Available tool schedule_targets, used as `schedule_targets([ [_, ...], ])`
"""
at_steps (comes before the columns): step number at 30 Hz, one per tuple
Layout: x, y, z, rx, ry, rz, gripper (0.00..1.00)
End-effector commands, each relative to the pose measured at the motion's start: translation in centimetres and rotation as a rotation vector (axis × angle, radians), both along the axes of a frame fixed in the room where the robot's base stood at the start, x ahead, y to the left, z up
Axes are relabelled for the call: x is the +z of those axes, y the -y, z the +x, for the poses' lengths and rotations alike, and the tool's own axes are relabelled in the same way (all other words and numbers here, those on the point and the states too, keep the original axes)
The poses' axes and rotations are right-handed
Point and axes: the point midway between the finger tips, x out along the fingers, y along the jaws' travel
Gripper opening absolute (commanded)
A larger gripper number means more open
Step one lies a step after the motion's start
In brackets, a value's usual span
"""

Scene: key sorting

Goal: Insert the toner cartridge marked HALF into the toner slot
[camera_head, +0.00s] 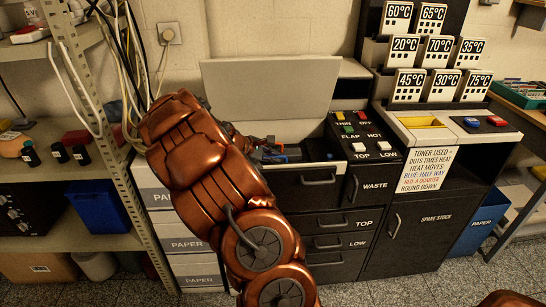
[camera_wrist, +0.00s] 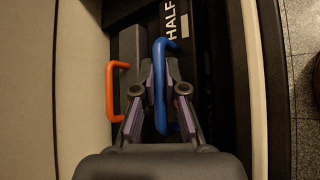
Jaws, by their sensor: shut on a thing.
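The toner cartridge marked HALF (camera_wrist: 178,20) is dark with white lettering and has a blue handle (camera_wrist: 158,110). My gripper (camera_wrist: 160,78) is shut on the blue handle in the wrist view. The cartridge is in or just above the dark open bay of the printer, where an orange handle (camera_wrist: 112,92) stands to its left. In the head view my copper arm covers much of the bay, and a little blue (camera_head: 290,158) shows near my gripper. I cannot tell how deep the cartridge sits, and the toner slot itself is not clearly seen.
The printer's pale lid (camera_head: 270,90) stands raised behind the bay. A button panel (camera_head: 360,135) is to the right, with a paper sign (camera_head: 427,168) beyond it. Temperature blocks (camera_head: 437,55) stack at the back right. A metal shelf (camera_head: 60,135) stands close at left.

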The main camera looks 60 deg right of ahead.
Motion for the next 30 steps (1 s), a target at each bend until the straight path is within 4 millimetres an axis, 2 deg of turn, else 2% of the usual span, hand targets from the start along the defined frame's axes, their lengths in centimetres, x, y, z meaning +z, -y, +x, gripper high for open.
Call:
schedule_targets([
  [15,-1.00,0.02,0.00,0.001,0.000,-0.001,0.00],
  [16,-1.01,0.02,0.00,0.001,0.000,-0.001,0.12],
  [24,-1.00,0.00,-0.02,0.000,0.000,0.000,0.40],
  [30,-1.05,-0.02,-0.03,-0.001,0.000,0.001,0.40],
])
